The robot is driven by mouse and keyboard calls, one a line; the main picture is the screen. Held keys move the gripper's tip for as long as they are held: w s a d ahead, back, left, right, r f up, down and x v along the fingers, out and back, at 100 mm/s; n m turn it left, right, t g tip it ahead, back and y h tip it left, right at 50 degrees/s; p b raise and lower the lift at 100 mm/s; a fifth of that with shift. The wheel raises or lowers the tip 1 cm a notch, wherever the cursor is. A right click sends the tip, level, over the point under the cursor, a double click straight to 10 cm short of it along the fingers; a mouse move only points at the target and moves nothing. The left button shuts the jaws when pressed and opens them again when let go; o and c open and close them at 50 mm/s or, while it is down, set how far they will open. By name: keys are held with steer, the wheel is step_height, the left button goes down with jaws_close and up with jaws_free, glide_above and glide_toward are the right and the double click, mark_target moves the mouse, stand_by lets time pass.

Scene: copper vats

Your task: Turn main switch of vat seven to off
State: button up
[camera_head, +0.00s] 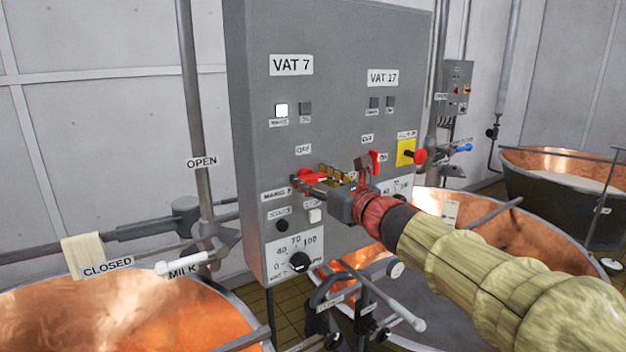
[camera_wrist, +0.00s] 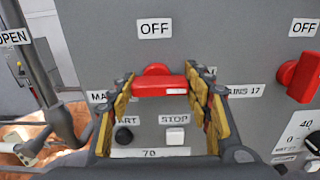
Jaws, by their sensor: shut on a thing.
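The red main switch of vat seven (camera_head: 312,175) is on the grey control panel, under the VAT 7 label (camera_head: 291,65). In the wrist view the red switch (camera_wrist: 160,86) has its bar lying level, below an OFF label (camera_wrist: 154,28). A small white mark shows on the right part of the bar. My gripper (camera_head: 322,180) is at the panel, shut on this switch. In the wrist view my gripper (camera_wrist: 163,90) has one yellow-padded finger at each end of the bar. The fingers partly hide the labels on both sides.
The VAT 17 red switch (camera_wrist: 300,75) is close on the right, with a red button on a yellow plate (camera_head: 406,153) beyond it. START (camera_wrist: 123,135) and STOP (camera_wrist: 175,136) buttons and a dial (camera_head: 299,262) lie below. Copper vats (camera_head: 130,315) and pipes stand around the panel.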

steer(key=c, duration=0.3)
steer(key=shift+n+b, duration=0.4)
steer(key=shift+b, duration=0.25)
steer(key=n+b, duration=0.2)
steer(key=b, duration=0.2)
steer(key=shift+f+n, duration=0.2)
steer(key=shift+n, duration=0.2)
steer(key=n+b, duration=0.4)
steer(key=b, duration=0.1)
steer(key=shift+a+n+b, duration=0.1)
steer(key=shift+n+b, duration=0.2)
steer(key=shift+b, duration=0.05)
steer(key=n+b, duration=0.5)
steer(key=shift+s+a+r+b, duration=0.1)
steer(key=shift+b, duration=0.2)
steer(key=shift+r+n+b, duration=0.1)
steer(key=shift+n+b, duration=1.8)
steer(key=shift+n, duration=0.5)
steer(key=o, duration=1.1)
steer(key=shift+r, duration=0.1)
